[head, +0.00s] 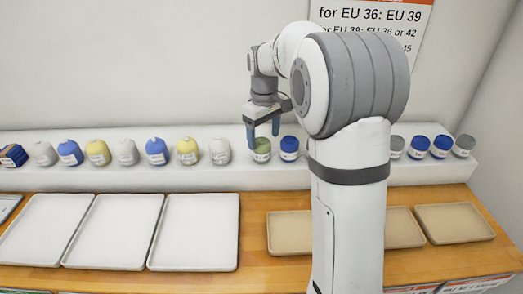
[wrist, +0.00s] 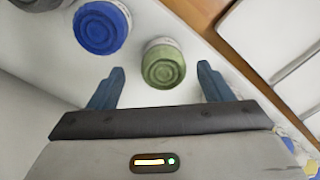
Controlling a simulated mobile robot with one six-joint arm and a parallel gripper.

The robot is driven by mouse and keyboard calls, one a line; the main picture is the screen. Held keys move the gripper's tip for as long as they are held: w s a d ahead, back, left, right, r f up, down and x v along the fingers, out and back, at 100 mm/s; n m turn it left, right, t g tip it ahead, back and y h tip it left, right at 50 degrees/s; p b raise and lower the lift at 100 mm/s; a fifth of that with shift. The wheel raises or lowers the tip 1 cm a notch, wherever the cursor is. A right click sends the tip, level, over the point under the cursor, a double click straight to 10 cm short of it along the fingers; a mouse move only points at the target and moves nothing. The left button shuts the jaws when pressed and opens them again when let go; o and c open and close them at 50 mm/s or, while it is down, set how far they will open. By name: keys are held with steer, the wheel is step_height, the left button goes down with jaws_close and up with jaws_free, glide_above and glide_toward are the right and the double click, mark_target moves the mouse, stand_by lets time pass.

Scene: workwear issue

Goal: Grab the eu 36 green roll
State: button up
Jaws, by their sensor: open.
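The green roll (head: 262,151) stands on the white shelf in the head view, between a white roll on its left and a blue roll (head: 289,148) on its right. Its label is too small to read. In the wrist view the green roll (wrist: 163,66) sits ahead of the fingertips, roughly centred between them. My gripper (head: 263,134) is open and empty, just above and around the near side of the green roll in the head view. Its two blue fingers are spread wide in the wrist view (wrist: 161,72). I cannot tell whether they touch the roll.
The blue roll (wrist: 101,28) is close beside the left finger in the wrist view. Several white, blue and yellow rolls line the shelf (head: 100,178). White trays (head: 195,230) and tan trays (head: 455,222) lie on the wooden counter (head: 252,203). A sign (head: 400,20) hangs behind my arm.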

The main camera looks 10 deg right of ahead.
mark_target(262, 141)
steer(key=f, duration=0.5)
steer(key=shift+w+a+f, duration=0.1)
steer(key=shift+w+a, duration=0.05)
steer(key=shift+a, duration=0.15)
steer(key=shift+c, duration=0.3)
steer(key=c, duration=1)
